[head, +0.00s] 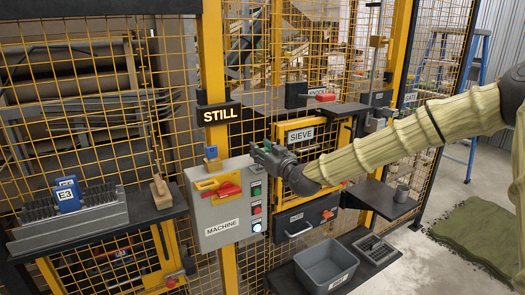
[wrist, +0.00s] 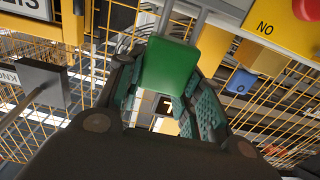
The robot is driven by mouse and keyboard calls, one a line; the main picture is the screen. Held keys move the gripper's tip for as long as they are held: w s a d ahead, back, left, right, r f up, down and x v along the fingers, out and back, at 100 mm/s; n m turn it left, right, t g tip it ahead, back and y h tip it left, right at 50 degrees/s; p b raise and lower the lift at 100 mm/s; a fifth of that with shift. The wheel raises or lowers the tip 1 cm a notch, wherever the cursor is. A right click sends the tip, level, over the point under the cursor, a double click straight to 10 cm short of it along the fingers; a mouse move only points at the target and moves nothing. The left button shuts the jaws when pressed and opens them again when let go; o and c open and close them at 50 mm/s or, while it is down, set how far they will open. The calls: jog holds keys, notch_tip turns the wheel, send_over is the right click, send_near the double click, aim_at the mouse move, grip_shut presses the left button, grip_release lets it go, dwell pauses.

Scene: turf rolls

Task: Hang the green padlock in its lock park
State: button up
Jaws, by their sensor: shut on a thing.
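My gripper (head: 262,152) is in front of the yellow mesh fence, just right of the top of the grey machine box (head: 222,205). In the wrist view, my gripper (wrist: 163,98) is shut on the green padlock (wrist: 170,66). The padlock's body lies between the two green-lined fingers, and its grey shackle (wrist: 199,25) points to the top of the picture. In the head view the padlock is hard to make out at the gripper's tip. I cannot tell which fitting is its lock park.
A blue padlock (head: 211,152) is at the machine box's top. A black sign reading STILL (head: 218,114) is on the yellow post above. A shelf (head: 158,205) at left holds a rack and a wooden-handled brush. A grey bin (head: 326,268) stands below right.

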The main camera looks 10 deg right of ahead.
jog(key=shift+f+b, duration=0.95)
jog(key=shift+f, duration=0.35)
jog(key=o, duration=1.1)
jog(key=shift+o, duration=0.2)
jog(key=v, duration=1.2)
